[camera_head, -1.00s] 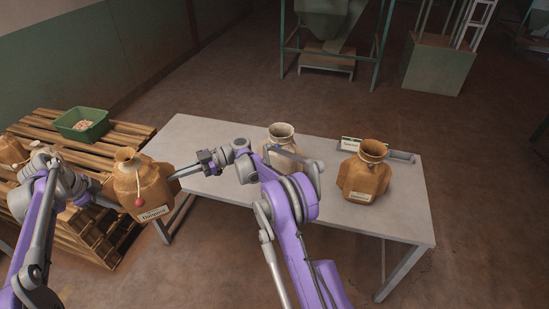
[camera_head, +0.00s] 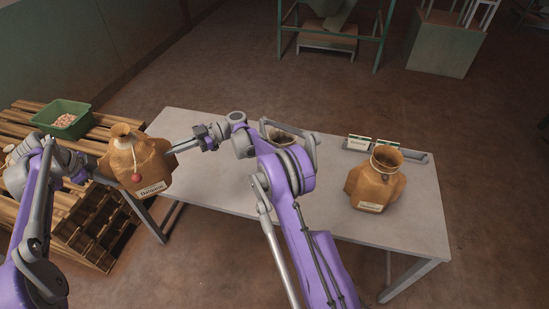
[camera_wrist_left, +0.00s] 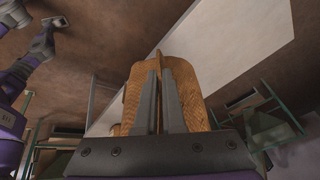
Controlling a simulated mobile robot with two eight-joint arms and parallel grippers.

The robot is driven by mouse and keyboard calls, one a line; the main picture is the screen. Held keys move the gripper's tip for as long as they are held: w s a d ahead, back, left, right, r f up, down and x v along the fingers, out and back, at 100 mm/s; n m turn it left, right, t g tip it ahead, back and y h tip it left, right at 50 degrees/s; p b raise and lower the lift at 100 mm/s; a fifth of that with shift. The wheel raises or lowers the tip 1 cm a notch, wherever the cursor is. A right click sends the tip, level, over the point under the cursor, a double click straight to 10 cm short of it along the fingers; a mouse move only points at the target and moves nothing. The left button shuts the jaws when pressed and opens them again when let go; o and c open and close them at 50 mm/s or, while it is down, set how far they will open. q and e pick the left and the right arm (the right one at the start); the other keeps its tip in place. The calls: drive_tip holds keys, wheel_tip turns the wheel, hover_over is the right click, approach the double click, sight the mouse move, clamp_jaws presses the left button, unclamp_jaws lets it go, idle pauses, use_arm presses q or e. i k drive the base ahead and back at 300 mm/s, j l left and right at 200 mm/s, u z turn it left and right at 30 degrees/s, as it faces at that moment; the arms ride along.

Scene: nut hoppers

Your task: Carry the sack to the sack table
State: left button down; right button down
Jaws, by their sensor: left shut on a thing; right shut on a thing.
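A brown sack (camera_head: 138,165) with an open neck, a red tag and a white label is held upright between my two grippers, at the left end of the grey table (camera_head: 222,190). My left gripper (camera_head: 103,176) is shut on its left side; in the left wrist view its dark fingers (camera_wrist_left: 166,100) press against the sack (camera_wrist_left: 138,82). My right gripper (camera_head: 178,148) is shut on its right side. Another brown sack (camera_head: 375,183) stands on the table's right part.
Small label signs (camera_head: 359,142) stand in a holder at the table's back edge. A wooden pallet stack (camera_head: 22,117) with a green crate (camera_head: 62,128) of nuts is on the left, and a further sack there is partly hidden by my left arm. The table's front middle looks clear.

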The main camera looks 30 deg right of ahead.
sight(186, 159)
drive_tip(key=i+l, duration=0.35)
drive_tip(key=i, duration=0.2)
drive_tip(key=i+l, duration=0.4)
drive_tip(key=i, duration=0.15)
